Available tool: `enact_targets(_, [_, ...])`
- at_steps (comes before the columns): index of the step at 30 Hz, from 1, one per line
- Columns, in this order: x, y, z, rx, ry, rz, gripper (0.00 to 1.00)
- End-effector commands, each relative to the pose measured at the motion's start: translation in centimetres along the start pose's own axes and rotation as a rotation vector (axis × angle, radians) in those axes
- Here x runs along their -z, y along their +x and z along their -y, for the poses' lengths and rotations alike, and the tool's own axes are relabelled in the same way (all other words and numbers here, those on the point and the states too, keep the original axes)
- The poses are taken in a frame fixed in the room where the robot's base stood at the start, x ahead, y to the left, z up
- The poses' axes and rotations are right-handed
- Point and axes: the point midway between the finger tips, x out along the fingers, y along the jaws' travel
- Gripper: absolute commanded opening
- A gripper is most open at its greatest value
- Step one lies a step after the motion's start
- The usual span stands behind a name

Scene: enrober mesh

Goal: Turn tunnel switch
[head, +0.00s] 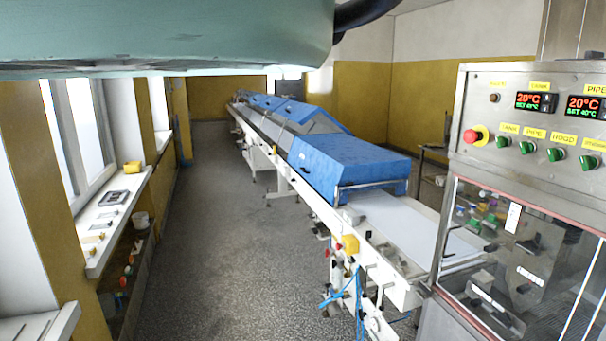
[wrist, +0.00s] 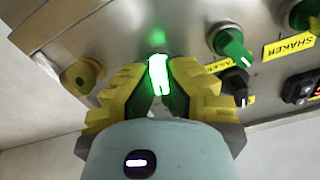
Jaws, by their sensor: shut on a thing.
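In the wrist view, my gripper (wrist: 159,82) has its yellow-and-black fingers closed from both sides on a green lit switch knob (wrist: 158,66) on the metal panel. The knob glows bright green between the fingertips. Its label is hidden, so I cannot read whether it is the tunnel switch. My gripper does not show in the head view. There, the control panel (head: 480,85) at the right carries a row of green switches (head: 527,147) with yellow labels, some reading TANK, PIPE and HOOD.
Near the held knob are another green knob (wrist: 236,46), a SHAKER label (wrist: 289,46), a black knob (wrist: 235,84) and a yellow round part (wrist: 83,76). In the head view, a red stop button (head: 472,136) sits on the panel. A conveyor with blue covers (head: 345,165) runs back beside open floor (head: 215,230).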

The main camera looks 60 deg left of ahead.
Motion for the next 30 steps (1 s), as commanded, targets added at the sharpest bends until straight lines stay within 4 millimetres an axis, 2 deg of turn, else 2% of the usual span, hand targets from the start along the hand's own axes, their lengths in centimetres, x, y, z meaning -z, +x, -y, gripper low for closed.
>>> enact_targets(1, [-1.32, 0.09, -0.25, -0.002, -0.049, 0.001, 0.0])
enact_targets(18, [-1.18, 0.13, -0.16, -0.003, -0.514, 0.007, 0.0])
enact_targets(30, [-0.85, 0.2, 0.06, 0.002, -0.739, 0.014, 0.0])
